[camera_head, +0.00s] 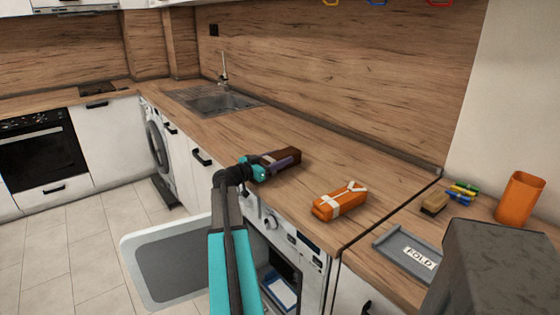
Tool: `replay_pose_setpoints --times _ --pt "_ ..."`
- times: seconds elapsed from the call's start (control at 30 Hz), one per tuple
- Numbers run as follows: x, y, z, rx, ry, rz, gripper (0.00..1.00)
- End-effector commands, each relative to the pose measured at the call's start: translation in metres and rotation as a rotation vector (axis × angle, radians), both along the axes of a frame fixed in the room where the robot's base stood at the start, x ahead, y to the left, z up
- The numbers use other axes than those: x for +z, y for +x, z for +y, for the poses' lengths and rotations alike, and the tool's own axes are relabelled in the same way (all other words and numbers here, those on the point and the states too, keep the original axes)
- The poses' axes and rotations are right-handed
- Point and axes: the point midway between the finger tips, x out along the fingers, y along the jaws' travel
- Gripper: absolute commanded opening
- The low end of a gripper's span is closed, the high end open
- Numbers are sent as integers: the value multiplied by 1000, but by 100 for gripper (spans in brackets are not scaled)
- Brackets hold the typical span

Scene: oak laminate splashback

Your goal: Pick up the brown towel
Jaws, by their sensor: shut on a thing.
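The brown towel (291,154) is a dark brown folded bundle on the oak worktop, right of the sink. My gripper (274,163) reaches it from the left and is shut on its near side. The fingers and wrist hide part of the towel. The towel looks level and at the worktop surface; I cannot tell whether it is lifted clear.
A grey tray marked FOLD (393,239), a brush (434,203), coloured pegs (462,191) and an orange cup (520,198) are further right. An open appliance door (180,260) sticks out below.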

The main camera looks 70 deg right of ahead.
Motion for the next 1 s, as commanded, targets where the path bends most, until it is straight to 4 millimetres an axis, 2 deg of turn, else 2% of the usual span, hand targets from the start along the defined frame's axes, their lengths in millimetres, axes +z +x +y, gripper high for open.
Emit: replay_pose_setpoints --times 0.33,0.67,1.0 --pt "8 0 0 0 -2 -1 24" --pt "35 0 0 0 -2 -1 24" --pt "39 7 48 2 -1 0 24"
